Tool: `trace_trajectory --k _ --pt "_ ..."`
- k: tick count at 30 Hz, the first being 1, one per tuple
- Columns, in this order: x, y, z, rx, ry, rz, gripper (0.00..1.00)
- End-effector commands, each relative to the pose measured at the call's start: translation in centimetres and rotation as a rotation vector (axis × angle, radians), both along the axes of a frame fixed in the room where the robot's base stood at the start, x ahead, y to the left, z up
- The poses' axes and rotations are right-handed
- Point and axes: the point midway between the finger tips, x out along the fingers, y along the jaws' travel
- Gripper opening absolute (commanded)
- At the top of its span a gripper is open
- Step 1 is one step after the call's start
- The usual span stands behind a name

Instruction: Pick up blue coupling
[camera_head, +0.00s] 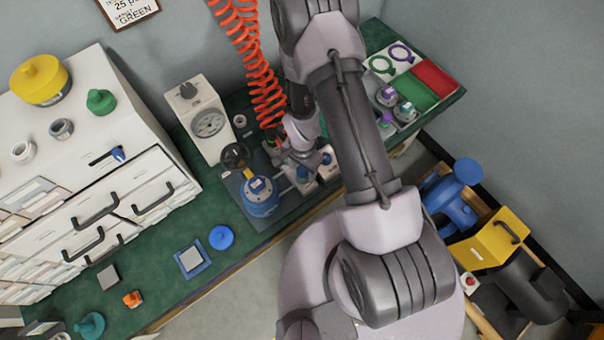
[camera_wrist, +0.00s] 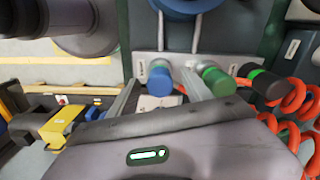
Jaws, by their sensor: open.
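The blue coupling (camera_wrist: 160,80) is a short blue cylinder on a pale block in the wrist view. It lies between the two fingers of my open gripper (camera_wrist: 157,84), with no clear sign that they press on it. A green coupling (camera_wrist: 215,80) stands close beside it, just past the right finger. In the head view my gripper (camera_head: 292,155) is low over the test station, at the end of my arm. Small blue parts show near it there, but I cannot tell which is the coupling.
A blue vessel (camera_head: 261,196) stands close to my gripper. A black fitting (camera_wrist: 266,86) and coiled red hose (camera_wrist: 292,100) are to the right in the wrist view. A gauge box (camera_head: 200,118) and white drawer cabinet (camera_head: 135,130) stand left. A coloured mat (camera_head: 432,80) lies right.

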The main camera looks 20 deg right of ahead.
Motion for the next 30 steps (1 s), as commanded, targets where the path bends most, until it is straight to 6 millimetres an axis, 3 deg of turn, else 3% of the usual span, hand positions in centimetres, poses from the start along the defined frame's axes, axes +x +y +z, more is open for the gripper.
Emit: trace_trajectory --k 2,11,21,30 --pt "0.0 0.0 0.2 0.0 0.0 0.0 0.58" --pt "0.0 0.0 0.3 0.0 0.0 0.0 0.01" --pt "0.0 0.0 0.5 0.0 0.0 0.0 0.0" --pt "-0.2 -0.6 3.4 0.0 0.0 0.003 0.0"
